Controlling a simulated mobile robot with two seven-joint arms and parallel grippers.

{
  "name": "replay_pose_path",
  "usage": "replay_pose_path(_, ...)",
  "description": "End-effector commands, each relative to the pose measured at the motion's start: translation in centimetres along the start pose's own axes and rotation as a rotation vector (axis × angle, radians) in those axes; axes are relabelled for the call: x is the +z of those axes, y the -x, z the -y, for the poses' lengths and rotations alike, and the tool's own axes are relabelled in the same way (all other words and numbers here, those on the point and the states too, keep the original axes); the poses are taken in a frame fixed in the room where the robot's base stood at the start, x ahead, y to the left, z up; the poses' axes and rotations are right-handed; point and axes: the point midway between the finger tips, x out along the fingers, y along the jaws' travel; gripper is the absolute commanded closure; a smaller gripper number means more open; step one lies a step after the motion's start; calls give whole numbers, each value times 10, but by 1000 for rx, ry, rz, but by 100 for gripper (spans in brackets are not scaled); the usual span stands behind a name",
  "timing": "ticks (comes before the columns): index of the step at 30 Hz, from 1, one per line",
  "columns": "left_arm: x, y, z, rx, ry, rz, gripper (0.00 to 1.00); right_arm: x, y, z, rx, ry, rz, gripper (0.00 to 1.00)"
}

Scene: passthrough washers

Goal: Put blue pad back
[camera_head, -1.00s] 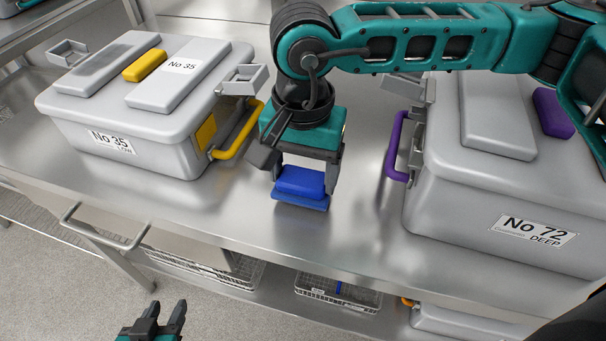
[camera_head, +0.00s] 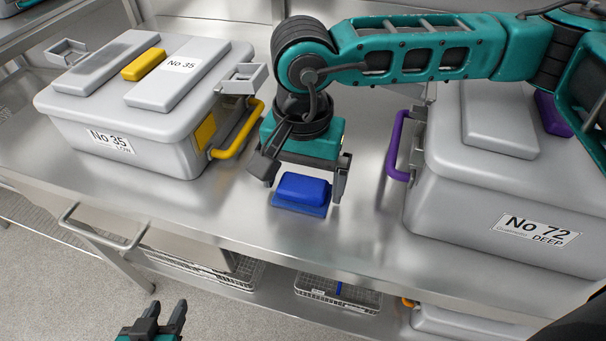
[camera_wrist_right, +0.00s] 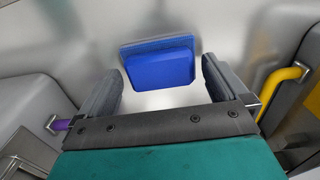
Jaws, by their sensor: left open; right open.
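The blue pad (camera_head: 304,188) lies on the steel counter between the two grey containers, with a darker blue base edge showing. My right gripper (camera_head: 303,176) is above it, open, with one finger on each side and gaps to the pad. In the right wrist view, the pad (camera_wrist_right: 158,62) sits ahead of and between the spread fingers (camera_wrist_right: 160,88), touching neither as far as I can see. My left gripper (camera_head: 163,318) is open and empty at the bottom edge of the head view, low in front of the counter.
Grey container No 35 (camera_head: 150,140) with a yellow handle (camera_head: 240,135) stands left. Grey container No 72 (camera_head: 460,205) with a purple handle (camera_head: 398,150) stands close on the right. The steel counter (camera_head: 350,235) is clear near its front edge. Wire baskets (camera_head: 338,291) sit on a lower shelf.

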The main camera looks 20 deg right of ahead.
Motion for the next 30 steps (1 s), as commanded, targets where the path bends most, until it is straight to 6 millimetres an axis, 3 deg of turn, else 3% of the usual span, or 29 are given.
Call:
replay_pose_path(5, -6, 3, 1, -2, -3, -10, 57, 0, 15, 1, -4, 0, -1, 0)
replay_pose_path(18, -3, 3, 3, -7, -4, -4, 57, 0, 105, 0, -2, 2, -2, 0)
replay_pose_path(24, -1, 3, 3, -8, -4, 0, 57, 0, 121, 0, 0, 0, -1, 0)
replay_pose_path(30, 0, 4, 4, -8, -4, 2, 57, 0, 123, 0, 0, 1, 0, 0)
